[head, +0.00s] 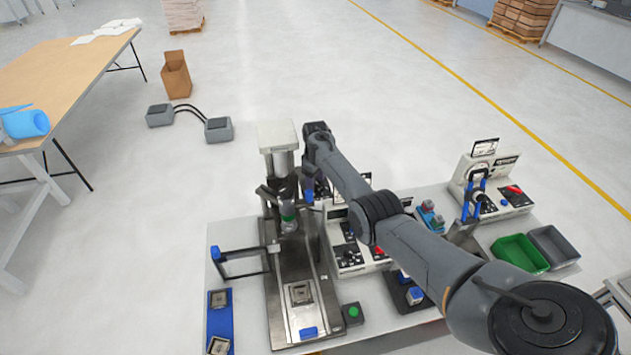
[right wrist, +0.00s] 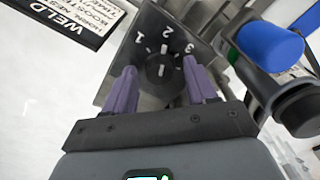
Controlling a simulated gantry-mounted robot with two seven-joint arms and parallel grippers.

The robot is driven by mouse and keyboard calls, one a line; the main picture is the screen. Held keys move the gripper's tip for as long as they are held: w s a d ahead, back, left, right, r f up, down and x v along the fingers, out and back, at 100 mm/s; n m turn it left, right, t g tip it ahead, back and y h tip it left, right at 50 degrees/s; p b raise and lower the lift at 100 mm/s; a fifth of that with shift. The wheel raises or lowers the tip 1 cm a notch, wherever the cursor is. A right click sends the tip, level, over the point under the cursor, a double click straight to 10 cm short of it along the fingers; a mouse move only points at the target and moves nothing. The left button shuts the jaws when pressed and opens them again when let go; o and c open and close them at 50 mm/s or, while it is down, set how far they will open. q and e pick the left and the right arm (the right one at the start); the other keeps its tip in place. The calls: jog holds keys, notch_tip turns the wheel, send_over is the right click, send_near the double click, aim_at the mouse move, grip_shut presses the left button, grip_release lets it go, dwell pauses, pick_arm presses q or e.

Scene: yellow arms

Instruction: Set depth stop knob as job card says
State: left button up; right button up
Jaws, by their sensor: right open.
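The depth stop knob (right wrist: 160,70) is a dark round dial on a grey metal plate with the numerals 1, 2 and 3 around its upper side. A white line on its face stands about upright in the right wrist view; which numeral it marks is hard to tell. My right gripper (right wrist: 157,67) is open, its two purple fingers on either side of the knob; contact cannot be told. A dark-framed card (right wrist: 72,22) reads "WELD" with smaller cut-off lines. In the head view my right arm hides the knob. My left gripper is not in view.
The press (head: 279,150) stands on the workbench with a metal nest (head: 300,293) on its base. A blue cylinder (right wrist: 270,46) is close right of my fingers. A control box (head: 354,312), a green bin (head: 519,253) and a grey bin (head: 553,247) are on the bench.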

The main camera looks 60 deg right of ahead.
jog(key=c, duration=1.1)
jog(key=shift+o, duration=0.2)
jog(key=shift+m, duration=0.3)
jog(key=m+p, duration=0.1)
jog(key=m, duration=0.2)
jog(key=shift+m, duration=2.5)
